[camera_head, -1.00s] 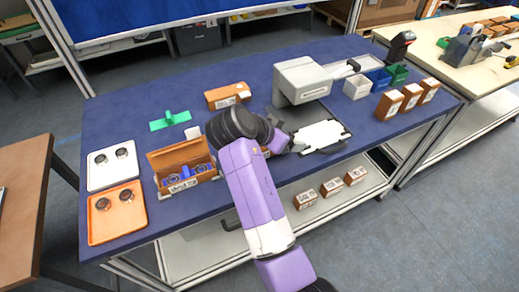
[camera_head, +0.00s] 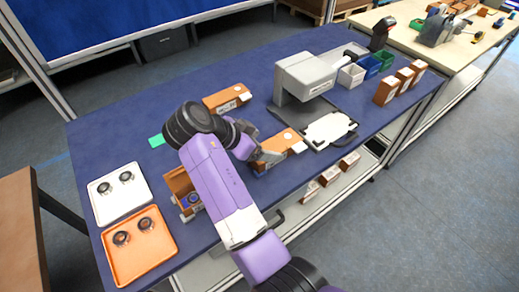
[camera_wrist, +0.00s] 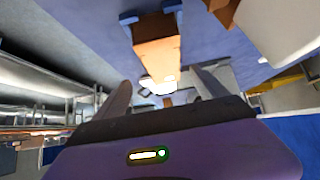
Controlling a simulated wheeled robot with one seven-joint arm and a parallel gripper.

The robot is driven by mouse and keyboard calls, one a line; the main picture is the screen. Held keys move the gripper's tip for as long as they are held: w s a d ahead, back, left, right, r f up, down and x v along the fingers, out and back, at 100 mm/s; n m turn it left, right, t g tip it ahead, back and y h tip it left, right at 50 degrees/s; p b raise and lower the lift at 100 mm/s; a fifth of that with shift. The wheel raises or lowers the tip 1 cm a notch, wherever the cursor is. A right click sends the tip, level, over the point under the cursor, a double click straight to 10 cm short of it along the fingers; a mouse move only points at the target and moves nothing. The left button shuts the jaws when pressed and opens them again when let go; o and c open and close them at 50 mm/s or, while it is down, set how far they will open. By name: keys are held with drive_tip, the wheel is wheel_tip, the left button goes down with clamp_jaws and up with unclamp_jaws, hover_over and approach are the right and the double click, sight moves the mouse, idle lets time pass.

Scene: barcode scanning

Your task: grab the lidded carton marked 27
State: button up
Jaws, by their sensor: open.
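A brown lidded carton (camera_head: 284,142) with a pale round patch on top lies on the blue table, left of the white plate. Any number on it is too small to read. My gripper (camera_head: 266,157) is beside its left end, and my wrist partly covers that side. In the wrist view, a brown carton (camera_wrist: 157,52) lies ahead, in line with the gap between the spread fingers of my gripper (camera_wrist: 160,88). Its near end is bright and washed out. I cannot tell whether the fingers touch it. Another brown carton (camera_head: 227,99) lies farther back.
A grey scanner-like machine (camera_head: 305,75) stands behind the white plate (camera_head: 328,130). Several upright cartons (camera_head: 400,86) and small bins (camera_head: 351,75) stand at the right. An open box (camera_head: 181,190), white tray (camera_head: 117,193) and orange tray (camera_head: 138,245) are at the left.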

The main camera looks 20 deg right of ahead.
sight(276, 145)
drive_tip(key=shift+w+p+x, duration=0.15)
drive_tip(key=shift+p+x, duration=0.4)
drive_tip(key=shift+x, duration=1.35)
drive_tip(key=shift+w+p+x, duration=0.15)
drive_tip(key=shift+p+x, duration=0.35)
drive_tip(key=shift+x, duration=1.45)
drive_tip(key=c, duration=1.3)
drive_tip(key=shift+r, duration=0.1)
drive_tip(key=shift+c, duration=0.7)
drive_tip(key=shift+r, duration=0.1)
